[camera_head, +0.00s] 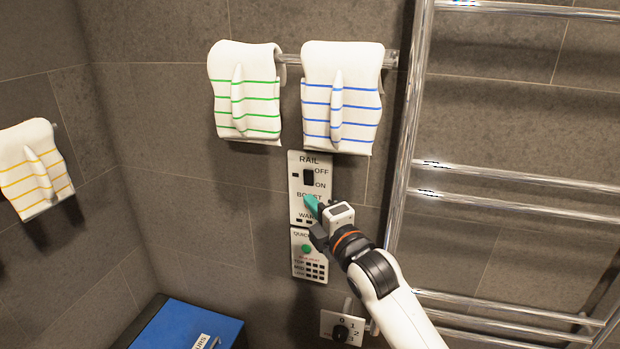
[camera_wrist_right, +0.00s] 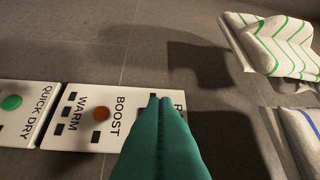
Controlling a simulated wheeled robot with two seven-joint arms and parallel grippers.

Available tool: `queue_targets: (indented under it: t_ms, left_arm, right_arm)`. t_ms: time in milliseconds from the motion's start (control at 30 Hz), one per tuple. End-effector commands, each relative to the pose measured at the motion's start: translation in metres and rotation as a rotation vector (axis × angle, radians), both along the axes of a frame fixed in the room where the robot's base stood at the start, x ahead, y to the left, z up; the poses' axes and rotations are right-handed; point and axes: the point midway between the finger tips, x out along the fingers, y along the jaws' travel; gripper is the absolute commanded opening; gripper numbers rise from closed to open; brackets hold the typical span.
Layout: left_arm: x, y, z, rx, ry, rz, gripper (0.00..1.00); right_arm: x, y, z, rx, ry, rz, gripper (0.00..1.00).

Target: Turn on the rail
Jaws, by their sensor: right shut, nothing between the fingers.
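The white RAIL panel (camera_head: 296,205) is on the tiled wall. Its dark switch (camera_head: 308,177) sits beside the OFF and ON labels; its exact position is too small to tell. In the wrist view the panel (camera_wrist_right: 88,138) shows BOOST and WARM with an orange-red button (camera_wrist_right: 101,113); the fingers hide much of the RAIL end. My right gripper (camera_head: 308,200) has its green fingertips just below the switch, over the BOOST label. Its fingers are together and empty, also in the wrist view (camera_wrist_right: 160,100). Contact with the panel cannot be told. My left gripper is out of view.
A QUICK DRY panel (camera_head: 298,268) with a green button is directly below. A numbered dial (camera_head: 341,332) is lower still. Striped towels (camera_head: 245,65) (camera_head: 342,60) hang above. The chrome towel rail (camera_head: 408,130) stands right; a blue box (camera_head: 175,325) is lower left.

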Motion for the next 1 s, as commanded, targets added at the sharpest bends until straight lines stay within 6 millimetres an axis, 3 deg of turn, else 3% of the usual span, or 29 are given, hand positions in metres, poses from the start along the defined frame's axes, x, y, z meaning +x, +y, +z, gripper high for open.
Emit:
queue_targets:
  t_ms: [200,400,1000]
  left_arm:
    - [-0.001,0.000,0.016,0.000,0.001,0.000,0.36]
    - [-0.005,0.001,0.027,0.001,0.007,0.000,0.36]
    - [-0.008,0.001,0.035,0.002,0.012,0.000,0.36]
  right_arm:
    - [0.038,0.020,0.007,0.003,0.001,-0.001,0.00]
    - [0.064,0.010,0.009,-0.002,0.001,-0.002,0.00]
    - [0.077,0.005,0.012,0.003,0.017,0.000,0.00]
